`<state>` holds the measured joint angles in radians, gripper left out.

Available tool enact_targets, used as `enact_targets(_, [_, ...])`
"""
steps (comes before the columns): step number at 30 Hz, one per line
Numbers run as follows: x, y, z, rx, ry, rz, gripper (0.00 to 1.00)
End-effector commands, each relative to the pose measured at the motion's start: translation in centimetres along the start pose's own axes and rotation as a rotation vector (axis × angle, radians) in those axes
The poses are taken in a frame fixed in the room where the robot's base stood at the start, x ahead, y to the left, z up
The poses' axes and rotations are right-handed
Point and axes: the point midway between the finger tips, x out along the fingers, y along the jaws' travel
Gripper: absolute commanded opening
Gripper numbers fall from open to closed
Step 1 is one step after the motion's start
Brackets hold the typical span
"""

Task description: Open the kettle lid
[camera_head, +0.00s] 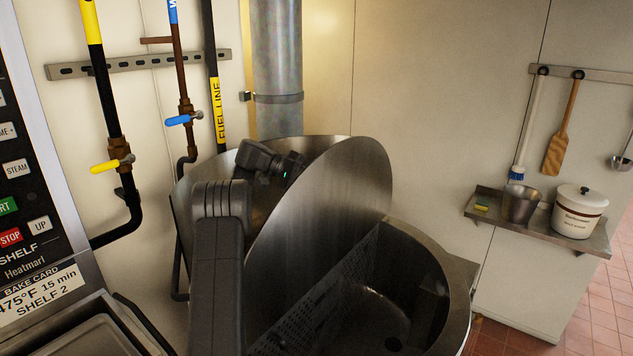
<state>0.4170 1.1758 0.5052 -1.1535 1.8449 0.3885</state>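The large steel kettle (455,290) stands in the lower middle. A rounded steel panel that looks like its lid (345,200) stands raised and tilted across its middle. The right part of the kettle is uncovered, and its dark inside and a perforated plate (325,300) show. My gripper (292,168) is at the left face of the lid, near its upper edge. The fingertips are small and dark, and I cannot tell whether they touch the lid or are open. My arm hides much of the kettle's left side.
A curved steel wall (190,190) rises behind my gripper on the left. Pipes with a yellow valve handle (105,166) and a blue one (178,120) run up the wall. An oven panel (25,200) is at left. A shelf (480,215) holds a pot (578,215) and a metal cup (519,205).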

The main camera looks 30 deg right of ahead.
Motion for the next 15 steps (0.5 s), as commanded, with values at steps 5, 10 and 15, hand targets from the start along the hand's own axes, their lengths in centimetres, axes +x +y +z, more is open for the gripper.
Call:
enact_targets(5, [0.14,-0.18,-0.01,-0.004,-0.001,-0.003,0.45])
enact_targets(10, [0.1,-0.05,-0.05,-0.002,0.0,-0.002,0.45])
enact_targets(15, [0.07,0.06,-0.07,-0.001,0.001,-0.002,0.45])
